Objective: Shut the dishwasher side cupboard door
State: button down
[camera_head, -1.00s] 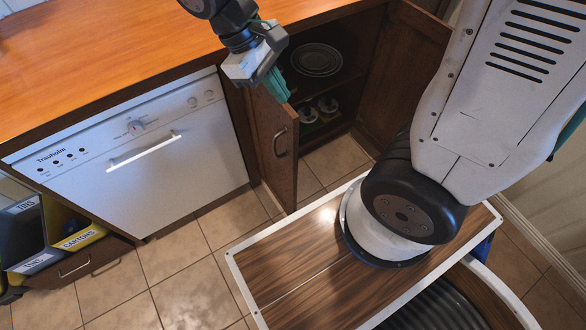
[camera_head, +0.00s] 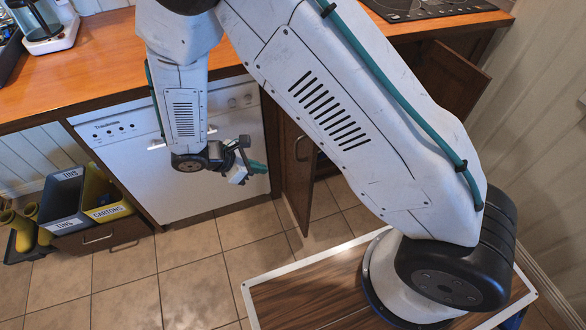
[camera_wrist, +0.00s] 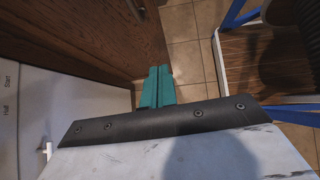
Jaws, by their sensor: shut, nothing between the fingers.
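The dishwasher side cupboard door (camera_head: 297,185) is brown wood and stands open, swung out into the room just right of the white dishwasher (camera_head: 150,178). Its handle (camera_head: 301,148) is on the face I see. My gripper (camera_head: 260,168), with teal fingers, is low in front of the dishwasher, left of the door. In the wrist view the closed, empty fingers (camera_wrist: 158,72) point toward the lower edge of the door (camera_wrist: 95,35). Contact with the door cannot be told. My arm hides much of the cupboard opening.
The other cupboard door (camera_head: 452,80) stands open at the right. The orange counter (camera_head: 100,60) runs above the dishwasher. Sorting bins (camera_head: 100,190) are in an open drawer at the left. Tiled floor (camera_head: 190,265) is clear in front.

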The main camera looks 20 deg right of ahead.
send_near(310, 170)
notch_tip(310, 170, down, 4)
jog(key=shift+w+d, duration=0.1)
jog(key=shift+d, duration=2)
